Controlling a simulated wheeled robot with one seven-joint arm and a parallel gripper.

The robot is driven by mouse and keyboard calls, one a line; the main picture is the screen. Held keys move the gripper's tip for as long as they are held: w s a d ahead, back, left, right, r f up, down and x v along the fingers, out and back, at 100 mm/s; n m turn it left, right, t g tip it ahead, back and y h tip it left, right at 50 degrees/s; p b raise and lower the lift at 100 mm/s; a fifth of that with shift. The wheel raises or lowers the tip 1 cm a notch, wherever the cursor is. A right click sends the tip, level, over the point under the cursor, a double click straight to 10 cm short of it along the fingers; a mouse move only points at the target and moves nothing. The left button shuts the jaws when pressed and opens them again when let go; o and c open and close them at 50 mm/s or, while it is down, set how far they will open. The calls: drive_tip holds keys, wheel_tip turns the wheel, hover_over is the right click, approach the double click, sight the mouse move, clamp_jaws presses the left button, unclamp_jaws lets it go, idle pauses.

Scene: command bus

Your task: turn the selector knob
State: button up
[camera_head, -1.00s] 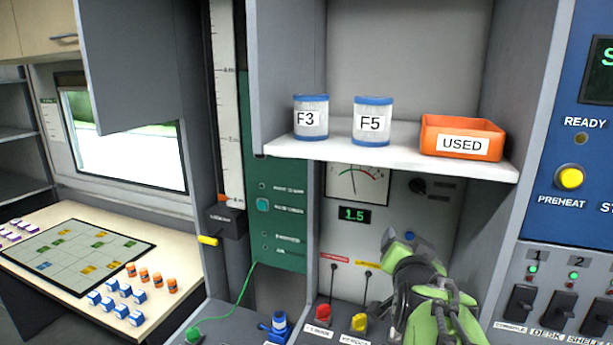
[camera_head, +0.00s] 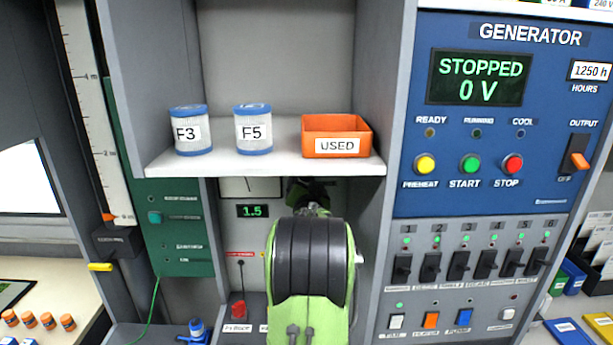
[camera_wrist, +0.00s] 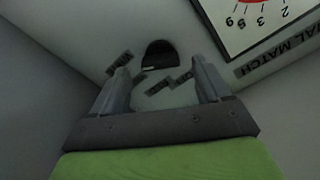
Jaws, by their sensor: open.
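The selector knob (camera_wrist: 160,56) is a dark round knob with a pale pointer line, set on a light panel with small dark labels around it. In the wrist view it lies just beyond and between the fingertips of my gripper (camera_wrist: 164,78). The two grey fingers are spread, with nothing between them, and do not appear to touch the knob. In the head view my green and black arm reaches under the shelf and covers much of the panel. The knob cannot be made out there.
A shelf (camera_head: 270,170) above my arm holds cans F3 (camera_head: 190,130) and F5 (camera_head: 253,130) and an orange USED bin (camera_head: 337,137). A red lever (camera_head: 238,308) is left of my arm. The blue generator panel (camera_head: 500,130) is at right. A meter (camera_wrist: 245,22) is near the knob.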

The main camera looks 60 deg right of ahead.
drive_tip(key=shift+x, duration=1.05)
drive_tip(key=shift+a, duration=0.1)
drive_tip(key=c, duration=1)
drive_tip(key=shift+c, duration=0.2)
